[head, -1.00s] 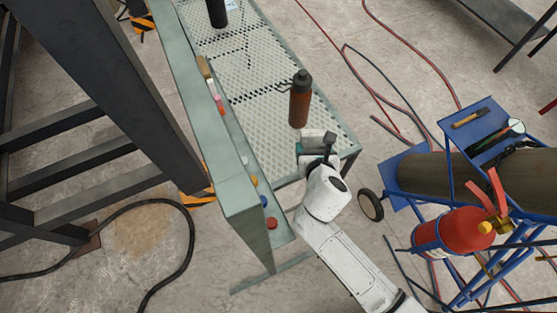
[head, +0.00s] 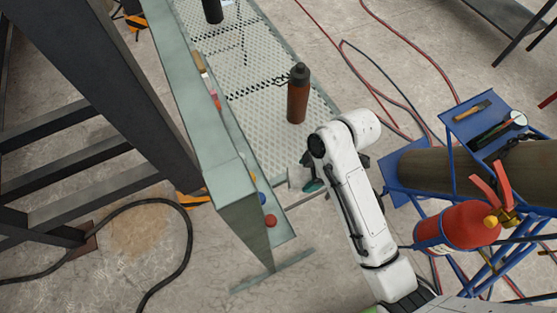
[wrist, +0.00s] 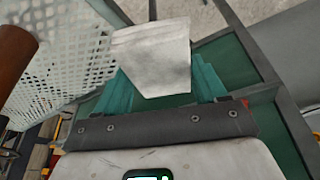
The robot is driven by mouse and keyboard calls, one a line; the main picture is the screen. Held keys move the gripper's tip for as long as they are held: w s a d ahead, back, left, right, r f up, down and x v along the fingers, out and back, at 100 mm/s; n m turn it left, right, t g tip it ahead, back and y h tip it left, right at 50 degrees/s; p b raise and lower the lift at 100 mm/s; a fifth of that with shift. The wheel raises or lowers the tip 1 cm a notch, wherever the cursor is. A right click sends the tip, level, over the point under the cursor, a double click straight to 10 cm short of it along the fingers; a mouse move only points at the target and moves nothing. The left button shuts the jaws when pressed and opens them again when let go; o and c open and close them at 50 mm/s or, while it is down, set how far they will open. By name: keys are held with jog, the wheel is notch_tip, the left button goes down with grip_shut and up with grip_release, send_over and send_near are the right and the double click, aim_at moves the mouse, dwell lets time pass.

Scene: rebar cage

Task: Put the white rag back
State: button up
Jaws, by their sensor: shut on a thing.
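The white rag (wrist: 150,55) is held between the teal fingers of my gripper (wrist: 163,84) in the wrist view. It looks like a pale, slightly wrinkled block and sticks out beyond the fingers. In the head view my gripper (head: 311,183) is at the near end of the perforated bench (head: 260,85), partly hidden by my arm. A pale bit of the rag (head: 296,178) shows beside it, close to the bench's near edge. I cannot tell whether the rag touches anything below.
A brown bottle (head: 297,98) stands on the bench. A grey-green panel (head: 232,185) runs along its left, with a brush (head: 199,62), a blue round item (head: 262,198) and a red one (head: 270,221) beside it. A blue cart with a fire extinguisher (head: 455,226) stands right.

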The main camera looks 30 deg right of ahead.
jog(key=shift+s+a+r, duration=0.25)
jog(key=shift+a, duration=0.15)
jog(key=shift+w+a+y, duration=0.15)
jog(key=shift+y, duration=0.15)
jog(key=w+f, duration=0.3)
jog(key=w, duration=0.1)
jog(key=w+f, duration=0.3)
jog(key=w, duration=0.1)
jog(key=w+f, duration=0.3)
jog(key=w, duration=0.2)
jog(key=shift+a+b, duration=0.1)
jog(key=shift+b, duration=0.25)
jog(key=shift+w+f, duration=0.3)
jog(key=shift+f, duration=0.15)
jog(key=shift+s+f, duration=0.1)
jog(key=shift+f, duration=1.3)
jog(key=o, duration=1.2)
